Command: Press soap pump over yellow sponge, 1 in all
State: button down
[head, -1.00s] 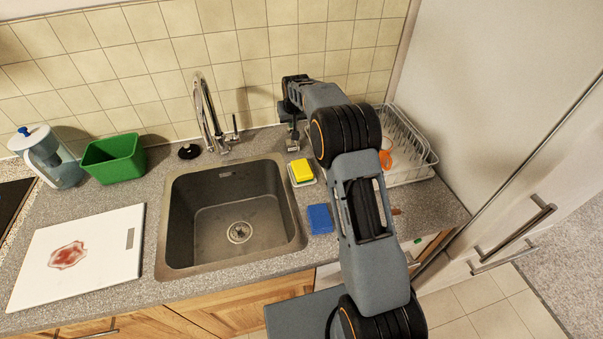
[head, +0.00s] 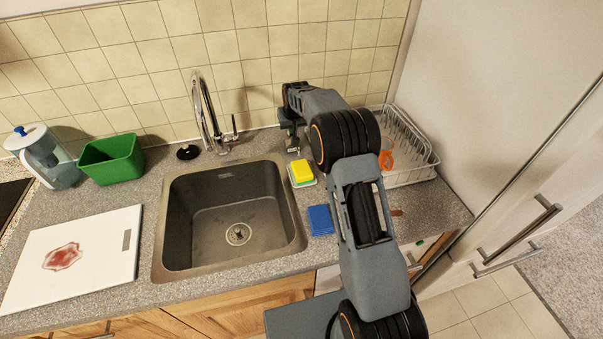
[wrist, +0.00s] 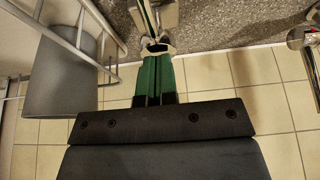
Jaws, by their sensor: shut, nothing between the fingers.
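The yellow sponge (head: 302,172) lies on a small white dish on the counter, right of the sink. My gripper (head: 293,149) is just behind the sponge in the head view, pointing down over the counter. In the wrist view my gripper (wrist: 156,22) is shut, with green and silver parts close together at the top of the picture. I cannot clearly make out the soap pump. It may be hidden behind my arm or blend with the gripper tips, so I cannot tell whether they touch.
A blue sponge (head: 320,219) lies in front of the yellow one. The sink (head: 215,205) and faucet (head: 207,115) are to the left. The wire dish rack (head: 412,150) stands right, behind my arm, its grey holder (wrist: 62,75) close in the wrist view.

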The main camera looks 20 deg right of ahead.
jog(key=shift+r+p, duration=1)
jog(key=shift+r, duration=0.65)
jog(key=shift+r, duration=0.15)
notch_tip(320, 180, up, 6)
jog(key=p, duration=0.4)
